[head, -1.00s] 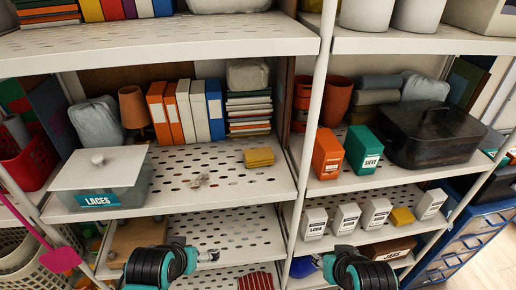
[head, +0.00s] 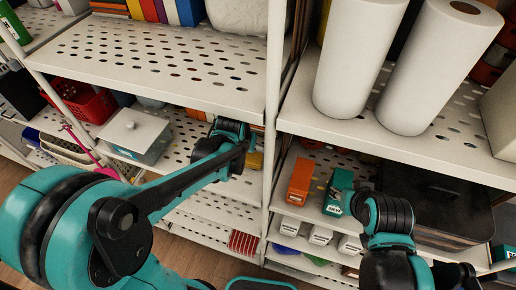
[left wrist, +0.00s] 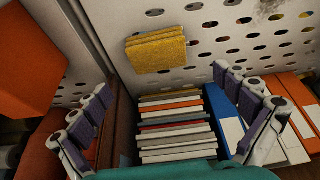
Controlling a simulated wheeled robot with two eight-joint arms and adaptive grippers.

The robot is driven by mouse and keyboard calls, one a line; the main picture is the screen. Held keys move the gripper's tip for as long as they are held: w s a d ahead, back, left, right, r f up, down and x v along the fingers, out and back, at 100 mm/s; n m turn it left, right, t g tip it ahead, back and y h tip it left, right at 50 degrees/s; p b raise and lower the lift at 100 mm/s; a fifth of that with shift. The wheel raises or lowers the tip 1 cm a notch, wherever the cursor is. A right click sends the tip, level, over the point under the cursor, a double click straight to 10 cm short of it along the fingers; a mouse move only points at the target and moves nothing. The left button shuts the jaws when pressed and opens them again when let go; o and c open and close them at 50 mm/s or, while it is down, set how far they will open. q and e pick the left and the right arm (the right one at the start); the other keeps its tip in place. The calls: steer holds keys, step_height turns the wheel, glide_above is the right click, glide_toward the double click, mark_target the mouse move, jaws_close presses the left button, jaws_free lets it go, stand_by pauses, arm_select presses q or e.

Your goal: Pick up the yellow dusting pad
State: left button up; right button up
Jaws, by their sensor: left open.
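The yellow dusting pad (left wrist: 156,50) is a flat, folded, rough-textured piece on the white perforated shelf in the left wrist view. In the head view a small yellow part of it (head: 256,160) shows beside my left wrist, which hides the rest. My left gripper (left wrist: 165,108) is open, with its purple-padded fingers spread left and right in the left wrist view. Nothing is between the fingertips that touches them; the pad lies ahead of them. My right arm shows at the lower right in the head view, but its gripper cannot be made out.
A stack of books (left wrist: 175,128) and a blue binder (left wrist: 225,120) stand close to the pad. An upper shelf (head: 160,65) and a white upright post (head: 273,120) are close to my left arm. An orange box (head: 299,180) stands right of the post.

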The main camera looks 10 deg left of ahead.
mark_target(250, 158)
arm_select(q)
steer(key=shift+x, duration=3.95)
steer(key=shift+s+d+f, duration=0.1)
steer(key=shift+s, duration=0.15)
steer(key=c, duration=1.1)
